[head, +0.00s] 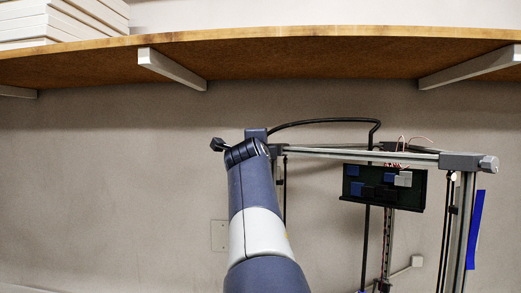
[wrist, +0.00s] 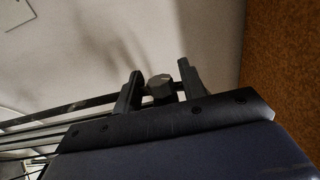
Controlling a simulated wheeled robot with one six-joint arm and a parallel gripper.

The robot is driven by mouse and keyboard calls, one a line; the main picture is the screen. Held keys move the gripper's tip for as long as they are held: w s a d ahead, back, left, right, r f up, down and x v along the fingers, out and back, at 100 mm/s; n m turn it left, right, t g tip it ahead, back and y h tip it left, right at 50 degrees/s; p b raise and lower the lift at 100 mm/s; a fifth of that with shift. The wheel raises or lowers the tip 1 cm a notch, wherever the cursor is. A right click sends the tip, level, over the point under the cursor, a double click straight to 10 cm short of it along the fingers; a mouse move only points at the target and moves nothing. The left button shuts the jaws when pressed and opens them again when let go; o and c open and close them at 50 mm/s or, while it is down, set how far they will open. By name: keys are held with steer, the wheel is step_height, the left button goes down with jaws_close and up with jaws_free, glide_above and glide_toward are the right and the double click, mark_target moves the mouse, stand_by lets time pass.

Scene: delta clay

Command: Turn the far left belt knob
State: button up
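In the wrist view, the two dark fingers of my gripper (wrist: 160,92) stand apart. A grey, faceted knob (wrist: 161,85) shows between them, with small gaps at its sides; I cannot tell whether a finger touches it. In the head view, the end of my arm is at the left front corner of the metal frame (head: 350,154) and covers most of that corner. A small dark piece sticks out left of my wrist there; I cannot tell whether it is knob or finger. A grey knob (head: 488,164) shows at the frame's right end.
A wooden shelf (head: 300,58) on white brackets (head: 172,68) hangs above the frame. A dark panel with coloured blocks (head: 383,187) hangs behind the front rail. A black bent tube (head: 330,121) arches over the frame. The wall left of my arm is bare.

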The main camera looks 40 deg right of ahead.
steer(key=c, duration=0.8)
steer(key=b, duration=0.3)
steer(key=shift+f+h, duration=0.3)
steer(key=shift+f, duration=0.05)
jaws_close()
steer(key=shift+f+t+b, duration=0.1)
steer(key=shift+t+b, duration=0.3)
steer(key=shift+b, duration=0.4)
jaws_free()
steer(key=t+h+b, duration=0.1)
steer(key=b, duration=0.5)
steer(key=shift+h, duration=0.4)
steer(key=t+h+b, duration=0.1)
steer(key=b, duration=0.4)
steer(key=shift+n+t, duration=0.3)
steer(key=shift+b, duration=0.55)
steer(key=shift+r+t+h+b, duration=0.45)
steer(key=shift+h+b, duration=0.15)
steer(key=shift+b, duration=0.15)
jaws_close()
